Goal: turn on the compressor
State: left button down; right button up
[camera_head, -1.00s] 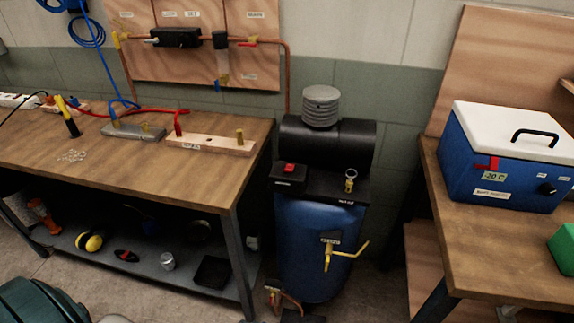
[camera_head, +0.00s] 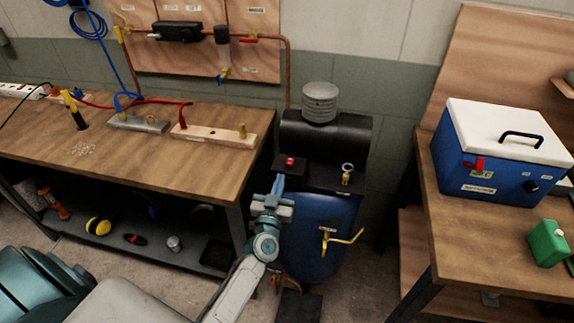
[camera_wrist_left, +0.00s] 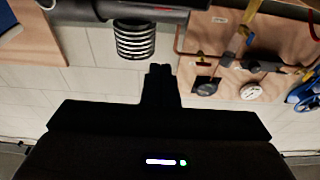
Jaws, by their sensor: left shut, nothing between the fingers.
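The compressor stands on the floor between two benches, with a blue tank (camera_head: 318,218), a black motor housing (camera_head: 335,138) and a ribbed grey filter (camera_head: 320,102) on top. A red switch (camera_head: 290,161) sits on a dark box at its upper left. My left gripper (camera_head: 278,183) is shut and empty, its tips just in front of and below the switch. In the left wrist view the gripper fingers (camera_wrist_left: 159,72) are dark and together, and the ribbed filter (camera_wrist_left: 135,40) shows upside down beyond them. My right gripper is not in view.
A wooden workbench (camera_head: 160,172) with a lower shelf stands at left, close to my left arm. A yellow valve handle (camera_head: 345,238) sticks out from the tank. The right bench (camera_head: 465,262) holds a blue cooler (camera_head: 478,172) and a green container (camera_head: 548,243).

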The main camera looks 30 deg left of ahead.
pick_arm(q)
jog(key=r, duration=0.2)
send_over(287, 171)
jog(key=shift+s+f+p, duration=0.1)
jog(key=shift+s+p, duration=0.1)
jog(key=shift+p, duration=0.25)
jog(key=shift+w+a+f, duration=0.1)
jog(key=shift+w, duration=0.6)
jog(key=shift+s+f+b, duration=0.25)
jog(key=shift+f+b, duration=0.5)
jog(key=shift+f, duration=0.3)
jog(key=shift+s+f+b, duration=0.2)
jog(key=shift+f+b, duration=0.15)
jog(key=shift+f, duration=0.4)
